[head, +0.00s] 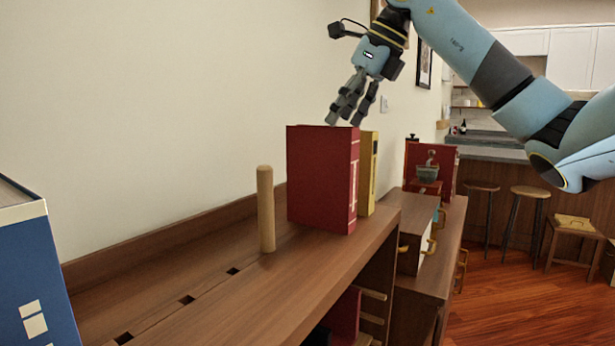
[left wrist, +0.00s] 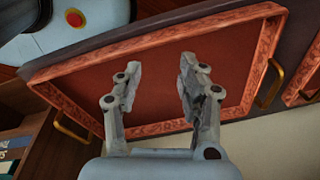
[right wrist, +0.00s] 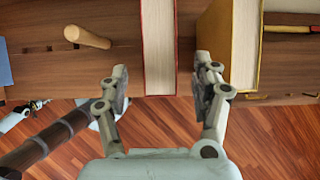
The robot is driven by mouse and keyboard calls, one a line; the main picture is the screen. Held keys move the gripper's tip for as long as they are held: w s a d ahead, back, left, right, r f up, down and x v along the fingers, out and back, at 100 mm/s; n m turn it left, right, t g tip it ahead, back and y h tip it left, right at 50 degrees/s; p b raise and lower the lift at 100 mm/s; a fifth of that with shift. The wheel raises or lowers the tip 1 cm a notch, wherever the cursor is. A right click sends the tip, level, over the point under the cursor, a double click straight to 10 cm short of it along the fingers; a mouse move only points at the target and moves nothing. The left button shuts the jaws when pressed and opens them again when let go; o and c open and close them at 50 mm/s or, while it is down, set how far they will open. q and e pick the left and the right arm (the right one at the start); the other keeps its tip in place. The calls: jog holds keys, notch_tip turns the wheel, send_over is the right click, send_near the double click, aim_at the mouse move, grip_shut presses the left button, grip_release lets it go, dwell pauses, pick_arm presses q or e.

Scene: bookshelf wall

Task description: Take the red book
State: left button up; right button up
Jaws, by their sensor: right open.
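The red book (head: 322,180) stands upright on the wooden shelf top, close beside a yellow book (head: 368,172). My right gripper (head: 347,122) is just above the red book's top, open, fingers pointing down. In the right wrist view the red book (right wrist: 158,50), its pale page edges up, lies between the lines of the right gripper's fingertips (right wrist: 161,72). The right finger is near the gap to the yellow book (right wrist: 232,45); contact cannot be told. My left gripper (left wrist: 158,72) is open and empty, in front of a red-brown framed panel (left wrist: 225,70).
A wooden peg (head: 265,208) stands left of the red book. A blue book or box (head: 38,270) is at the far left. The shelf between them is bare, with small dark slots. Cabinets with brass handles (head: 403,249) and stools (head: 481,187) are farther back.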

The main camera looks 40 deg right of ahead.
aim_at(338, 127)
jog(key=x, duration=0.3)
jog(key=shift+f, duration=0.35)
jog(key=shift+w+f, duration=0.2)
jog(key=p+x, duration=0.1)
jog(key=x, duration=0.3)
jog(key=shift+w+a+p, duration=0.2)
jog(key=shift+w+p, duration=0.15)
jog(key=shift+w+f, duration=0.1)
jog(key=shift+f, duration=0.2)
jog(key=c, duration=0.6)
pick_arm(q)
jog(key=shift+s+d+r, duration=0.15)
jog(key=shift+s+r, duration=0.7)
jog(key=shift+s, duration=0.2)
pick_arm(e)
jog(key=shift+r, duration=0.1)
grip_shut()
